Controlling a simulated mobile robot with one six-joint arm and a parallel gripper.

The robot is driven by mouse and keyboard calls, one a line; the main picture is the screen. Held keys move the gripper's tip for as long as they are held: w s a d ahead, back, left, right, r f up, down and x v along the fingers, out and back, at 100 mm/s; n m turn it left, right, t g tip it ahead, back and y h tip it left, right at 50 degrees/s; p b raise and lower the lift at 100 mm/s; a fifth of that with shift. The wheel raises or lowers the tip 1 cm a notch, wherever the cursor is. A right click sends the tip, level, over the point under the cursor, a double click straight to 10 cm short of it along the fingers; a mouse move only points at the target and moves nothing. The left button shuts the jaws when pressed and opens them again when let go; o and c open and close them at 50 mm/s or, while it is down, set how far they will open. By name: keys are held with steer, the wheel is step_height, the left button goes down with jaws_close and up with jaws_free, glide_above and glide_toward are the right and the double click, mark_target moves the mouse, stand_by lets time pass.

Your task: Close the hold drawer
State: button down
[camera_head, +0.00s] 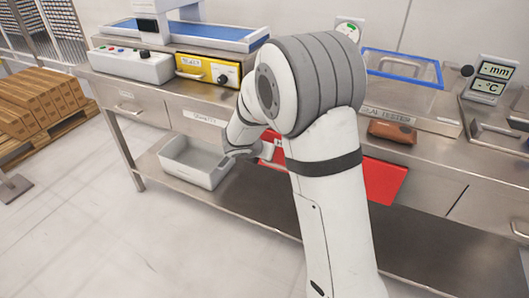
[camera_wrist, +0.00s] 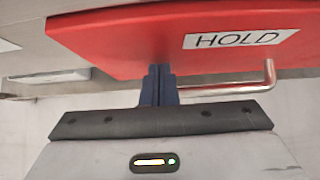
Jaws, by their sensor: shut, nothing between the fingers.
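The hold drawer has a red front (camera_wrist: 110,38) with a white HOLD label (camera_wrist: 238,40) and a silver bar handle (camera_wrist: 268,80) in the wrist view. In the head view its red panel (camera_head: 385,182) shows under the counter, to the right of my arm, with a small red part to the left; my arm hides the middle. My gripper (camera_wrist: 160,70) is shut and empty, its fingertips up against or just before the red front, beside the handle. I cannot tell whether they touch. How far out the drawer stands is hidden.
A grey bin (camera_head: 195,163) stands on the lower shelf (camera_head: 240,212), left of my wrist. A steel drawer (camera_head: 205,117) is above it. A brown object (camera_head: 392,132) and a blue-rimmed tray (camera_head: 402,68) are on the counter.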

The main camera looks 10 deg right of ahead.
steer(key=w+d, duration=0.2)
steer(key=shift+w+p, duration=0.35)
steer(key=shift+r, duration=0.1)
